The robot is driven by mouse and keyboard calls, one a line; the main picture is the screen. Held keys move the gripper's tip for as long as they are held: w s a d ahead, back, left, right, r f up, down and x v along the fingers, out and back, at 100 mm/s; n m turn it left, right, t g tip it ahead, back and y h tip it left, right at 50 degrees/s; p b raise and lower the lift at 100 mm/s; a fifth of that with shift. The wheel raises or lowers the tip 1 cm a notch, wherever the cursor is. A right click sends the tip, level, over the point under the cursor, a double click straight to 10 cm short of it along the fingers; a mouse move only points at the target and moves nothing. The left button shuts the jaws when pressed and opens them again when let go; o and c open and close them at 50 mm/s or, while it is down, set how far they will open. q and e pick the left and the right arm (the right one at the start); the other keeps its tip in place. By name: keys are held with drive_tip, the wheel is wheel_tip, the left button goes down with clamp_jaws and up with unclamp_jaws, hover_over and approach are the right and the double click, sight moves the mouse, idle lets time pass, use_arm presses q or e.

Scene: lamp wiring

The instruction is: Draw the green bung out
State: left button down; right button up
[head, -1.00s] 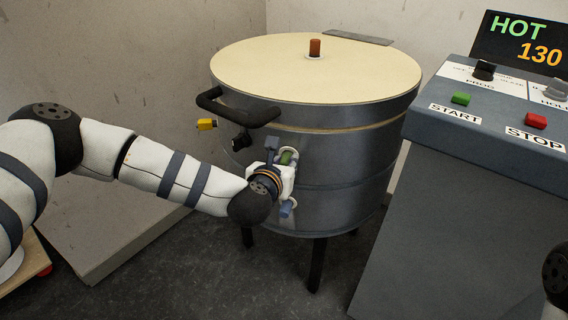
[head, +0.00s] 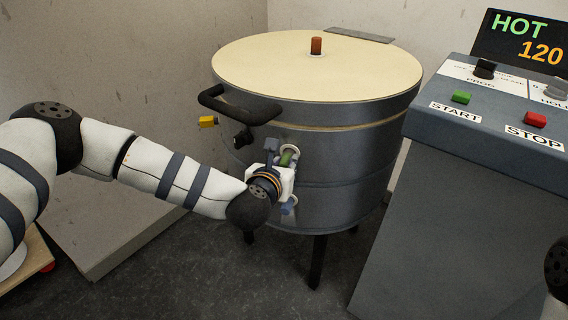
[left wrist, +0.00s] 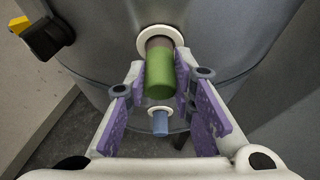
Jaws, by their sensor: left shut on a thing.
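The green bung (left wrist: 160,76) sticks out of a white-ringed hole in the side of the grey metal kiln (head: 345,155). A brownish section shows between its green end and the ring (left wrist: 156,40). In the head view the bung (head: 288,158) is partly hidden by my left gripper (head: 280,170). The purple-padded fingers of my left gripper (left wrist: 161,75) stand on either side of the bung and are shut on it. My right gripper is not in view; only a dark part of my right arm shows at the right edge.
A blue plug (left wrist: 160,123) sits below the green one. A brown plug (head: 316,46) stands on the lid. The control desk (head: 460,200) stands close on the right.

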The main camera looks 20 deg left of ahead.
use_arm(q)
drive_tip(key=s+p, duration=0.3)
drive_tip(key=s, duration=0.6)
drive_tip(key=shift+s+d, duration=0.2)
drive_tip(key=shift+s, duration=0.2)
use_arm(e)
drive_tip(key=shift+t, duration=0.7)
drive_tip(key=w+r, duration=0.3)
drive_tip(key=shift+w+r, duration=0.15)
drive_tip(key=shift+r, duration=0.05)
